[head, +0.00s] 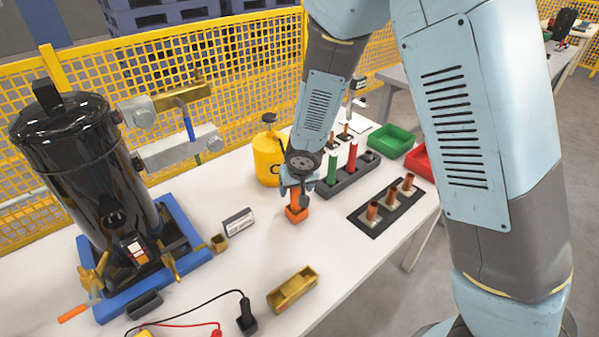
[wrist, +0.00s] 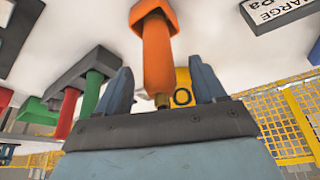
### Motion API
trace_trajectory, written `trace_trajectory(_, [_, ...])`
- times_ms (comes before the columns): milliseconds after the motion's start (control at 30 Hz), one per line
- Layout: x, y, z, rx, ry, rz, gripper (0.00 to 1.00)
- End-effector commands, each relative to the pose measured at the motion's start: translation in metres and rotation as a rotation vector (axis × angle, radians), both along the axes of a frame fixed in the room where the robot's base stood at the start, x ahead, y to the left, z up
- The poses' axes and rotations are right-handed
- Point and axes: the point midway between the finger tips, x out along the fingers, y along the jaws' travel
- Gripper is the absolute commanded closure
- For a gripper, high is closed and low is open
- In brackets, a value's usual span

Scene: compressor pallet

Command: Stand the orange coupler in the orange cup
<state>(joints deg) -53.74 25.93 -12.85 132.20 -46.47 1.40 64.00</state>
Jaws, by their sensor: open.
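The orange coupler (wrist: 158,60) stands in the orange cup (wrist: 150,12) in the wrist view, its lower end hidden inside the cup. A brassy tip (wrist: 162,101) shows at its end nearest my palm. My gripper (wrist: 162,88) is open, with one finger on each side of the coupler and a visible gap to each. In the head view, the orange cup (head: 297,214) sits on the white table below my gripper (head: 295,190). The coupler's upper part is mostly hidden there by my gripper.
A dark rack (head: 345,182) with green and red cylinders stands just right of my gripper. A black mat (head: 378,222) with copper fittings lies farther right. A yellow canister (head: 268,160) stands close behind left. A label block (head: 238,222) and brass tray (head: 292,290) are nearby.

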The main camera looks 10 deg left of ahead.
Motion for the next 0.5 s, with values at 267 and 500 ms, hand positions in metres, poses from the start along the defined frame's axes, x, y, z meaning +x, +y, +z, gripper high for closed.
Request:
trace_trajectory(267, [-0.012,-0.007,0.036,0.002,-0.002,-0.003,0.31])
trace_trajectory(500, [-0.023,-0.012,0.066,0.003,-0.002,-0.004,0.31])
